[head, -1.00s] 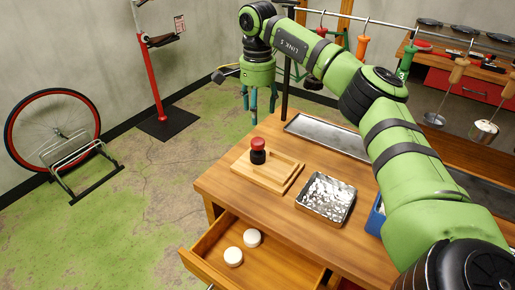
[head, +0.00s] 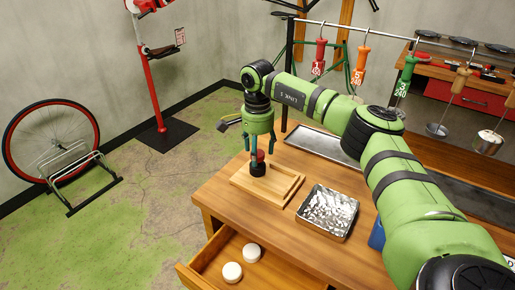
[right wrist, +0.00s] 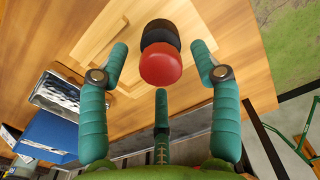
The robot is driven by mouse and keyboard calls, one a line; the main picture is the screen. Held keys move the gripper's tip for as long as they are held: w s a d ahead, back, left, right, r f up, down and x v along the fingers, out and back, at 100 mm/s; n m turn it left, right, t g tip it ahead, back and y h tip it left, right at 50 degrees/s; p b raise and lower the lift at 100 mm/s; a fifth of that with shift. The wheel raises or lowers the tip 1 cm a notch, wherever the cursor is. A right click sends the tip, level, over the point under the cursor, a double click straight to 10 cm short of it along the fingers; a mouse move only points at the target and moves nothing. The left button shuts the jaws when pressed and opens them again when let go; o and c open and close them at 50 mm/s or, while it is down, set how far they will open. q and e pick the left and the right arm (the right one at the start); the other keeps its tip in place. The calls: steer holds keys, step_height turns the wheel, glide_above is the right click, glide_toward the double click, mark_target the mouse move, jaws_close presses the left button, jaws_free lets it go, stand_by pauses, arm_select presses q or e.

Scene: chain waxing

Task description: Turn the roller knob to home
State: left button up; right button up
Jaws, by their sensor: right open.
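The roller knob has a red top (head: 261,154) and a black lower part (head: 257,169), and stands upright at one end of a wooden tray (head: 282,197) on the table. It also shows in the right wrist view as a red cap (right wrist: 161,66) with the black part (right wrist: 160,36) behind it. My right gripper (head: 261,150) points down right at the knob, partly covering it in the head view. In the right wrist view its three fingers (right wrist: 160,62) are spread, with the red cap between them; I cannot tell whether they touch it. My left gripper is not in view.
A foil-lined metal tray (head: 327,213) lies right of the wooden tray, with a blue container (head: 377,236) beyond it. The open drawer (head: 208,263) in front holds two white pucks (head: 232,272). A rail with hanging tagged tools (head: 320,57) runs behind.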

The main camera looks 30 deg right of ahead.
steer(key=c, duration=1.2)
steer(key=shift+o, duration=0.2)
steer(key=shift+m, duration=0.3)
